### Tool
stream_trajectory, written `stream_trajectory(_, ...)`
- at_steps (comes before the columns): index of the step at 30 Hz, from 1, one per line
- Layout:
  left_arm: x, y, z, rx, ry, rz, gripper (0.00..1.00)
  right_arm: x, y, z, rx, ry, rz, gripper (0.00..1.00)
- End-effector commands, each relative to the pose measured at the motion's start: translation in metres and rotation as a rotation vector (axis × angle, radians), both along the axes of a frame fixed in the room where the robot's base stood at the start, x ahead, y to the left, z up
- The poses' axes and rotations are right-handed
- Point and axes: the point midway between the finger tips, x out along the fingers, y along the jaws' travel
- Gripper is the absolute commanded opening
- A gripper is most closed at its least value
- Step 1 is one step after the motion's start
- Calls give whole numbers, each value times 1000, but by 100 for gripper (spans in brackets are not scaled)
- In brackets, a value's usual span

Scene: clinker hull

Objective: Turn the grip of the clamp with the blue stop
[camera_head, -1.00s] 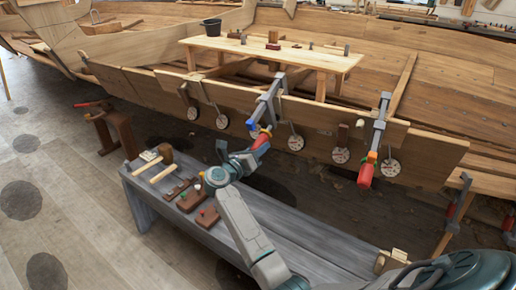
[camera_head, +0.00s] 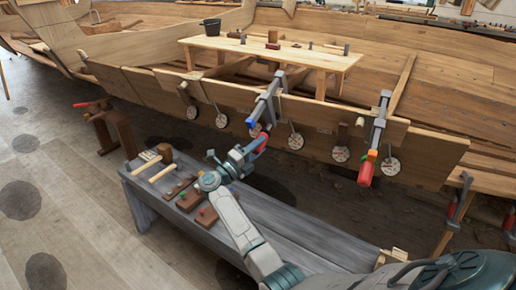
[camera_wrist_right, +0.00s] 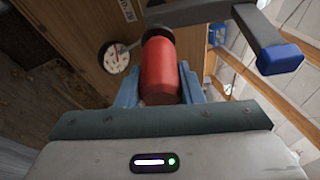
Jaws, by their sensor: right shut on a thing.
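The clamp (camera_head: 268,100) with the blue stop (camera_head: 251,123) hangs on the upper edge of the hull plank, left of the other clamp. Its red grip (camera_head: 262,142) points down toward my right gripper (camera_head: 255,148). In the right wrist view, my right gripper (camera_wrist_right: 165,88) is shut on the red grip (camera_wrist_right: 160,68), with a blue-grey finger on each side. The clamp's grey bar and blue stop (camera_wrist_right: 280,57) show to the right of the grip there. My left gripper is not in view.
Another clamp (camera_head: 378,125) with an orange stop and red grip hangs to the right. Round dial-like discs (camera_head: 296,141) hang along the plank. A grey bench (camera_head: 290,228) with mallets and wooden blocks stands under my right arm. A wooden table (camera_head: 280,54) stands behind.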

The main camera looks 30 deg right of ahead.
Motion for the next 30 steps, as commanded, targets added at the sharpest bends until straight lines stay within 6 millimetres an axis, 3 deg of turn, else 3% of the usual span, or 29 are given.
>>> stream_trajectory(11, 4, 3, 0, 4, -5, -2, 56, 0, 0, 0, -163, 298, -121, 11)
stream_trajectory(30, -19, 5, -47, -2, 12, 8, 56, 0, 1, 1, -402, 728, -298, 11)
